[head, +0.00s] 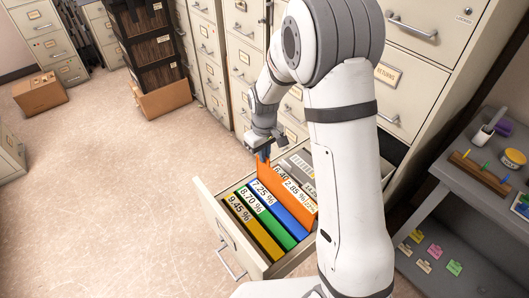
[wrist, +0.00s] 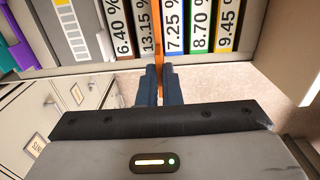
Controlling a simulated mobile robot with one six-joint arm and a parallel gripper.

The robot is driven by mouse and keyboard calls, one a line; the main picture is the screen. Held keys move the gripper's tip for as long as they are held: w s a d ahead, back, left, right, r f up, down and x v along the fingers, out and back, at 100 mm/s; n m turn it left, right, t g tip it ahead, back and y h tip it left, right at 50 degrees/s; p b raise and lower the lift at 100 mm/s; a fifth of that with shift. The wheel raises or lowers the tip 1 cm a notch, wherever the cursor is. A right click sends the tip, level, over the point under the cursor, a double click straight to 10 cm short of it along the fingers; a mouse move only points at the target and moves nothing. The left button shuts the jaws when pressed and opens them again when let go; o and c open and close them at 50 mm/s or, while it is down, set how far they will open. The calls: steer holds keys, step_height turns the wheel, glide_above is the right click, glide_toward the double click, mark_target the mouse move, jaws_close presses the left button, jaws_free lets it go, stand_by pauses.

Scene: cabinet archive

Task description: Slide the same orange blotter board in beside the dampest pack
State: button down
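My gripper (wrist: 159,86) is shut on the orange blotter board (wrist: 158,35), with the board's end between its blue fingers. In the wrist view the board stands between the pack labelled 13.15 % (wrist: 146,28) and the pack labelled 7.25 % (wrist: 174,30). 13.15 % is the highest figure I can read there. The 6.40 % pack (wrist: 121,28) is left of it; the 8.70 % (wrist: 201,26) and 9.45 % (wrist: 227,25) packs are to the right. In the head view the board (head: 271,176) rises above the blue pack (head: 289,222). I cannot tell how deep it sits.
The packs stand in an open cabinet drawer (head: 212,203). Green (head: 270,225) and yellow (head: 254,232) packs are at its left. A grey side table (head: 481,187) with small items stands at the right. Floor (head: 120,190) left of the drawer is clear.

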steer(key=shift+f+b, duration=3.95)
steer(key=shift+f, duration=1.6)
steer(key=c, duration=1.5)
jaws_free()
steer(key=shift+c, duration=0.2)
steer(key=shift+r, duration=0.15)
steer(key=shift+r+p, duration=2.3)
steer(key=shift+r, duration=1.15)
step_height(320, 180, up, 8)
steer(key=shift+f, duration=0.15)
